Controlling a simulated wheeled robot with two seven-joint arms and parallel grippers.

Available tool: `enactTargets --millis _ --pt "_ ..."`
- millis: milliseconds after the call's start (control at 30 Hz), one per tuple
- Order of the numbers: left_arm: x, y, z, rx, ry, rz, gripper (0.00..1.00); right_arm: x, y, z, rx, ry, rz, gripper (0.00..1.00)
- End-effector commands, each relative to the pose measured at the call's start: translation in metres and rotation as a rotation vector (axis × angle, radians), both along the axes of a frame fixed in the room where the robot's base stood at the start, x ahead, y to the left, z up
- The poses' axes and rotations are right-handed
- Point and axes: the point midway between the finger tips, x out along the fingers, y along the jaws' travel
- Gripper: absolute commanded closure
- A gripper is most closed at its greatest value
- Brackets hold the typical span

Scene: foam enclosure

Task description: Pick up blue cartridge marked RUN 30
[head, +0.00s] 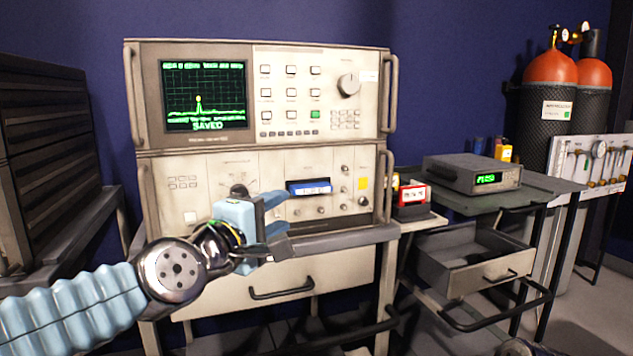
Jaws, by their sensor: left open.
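A blue cartridge (309,187) with a white label sits in the slot of the lower instrument (215,166), its front end sticking out. The label is too small to read, so I cannot confirm RUN 30. My left gripper (283,214) is open and empty, its light blue fingers just left of and below the cartridge, apart from it in the picture. The gripper hides part of the instrument's lower front. My right gripper is not in view.
An upper instrument (325,100) has a screen reading SAVED. A red item with a white label (412,195) stands to the right. A grey box with a green display (472,172) sits on the right bench, above an open drawer (470,262). Gas cylinders (550,95) stand behind.

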Motion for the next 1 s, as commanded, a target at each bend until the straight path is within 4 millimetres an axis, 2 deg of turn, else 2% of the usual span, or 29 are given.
enactTargets --millis 33,100,300,533,667,800,1000 --pt "0.009 -0.005 0.004 -0.001 0.006 -0.003 0.56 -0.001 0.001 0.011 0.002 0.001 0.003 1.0" --pt "0.023 -0.012 0.005 -0.001 0.009 -0.002 0.56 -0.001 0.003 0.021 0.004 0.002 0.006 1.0" --pt "0.057 -0.03 0.003 -0.001 0.005 -0.002 0.56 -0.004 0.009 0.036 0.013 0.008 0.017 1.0" --pt "0.075 -0.039 0.003 0.001 0.004 0.0 0.56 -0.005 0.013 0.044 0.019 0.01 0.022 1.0" --pt "0.094 -0.05 0.006 0.001 0.005 -0.002 0.56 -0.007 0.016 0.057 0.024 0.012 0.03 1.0" --pt "0.11 -0.058 0.005 0.001 0.003 0.0 0.56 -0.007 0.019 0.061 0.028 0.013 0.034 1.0" --pt "0.115 -0.059 0.002 0.002 0.002 0.002 0.56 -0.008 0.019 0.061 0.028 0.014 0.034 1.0"
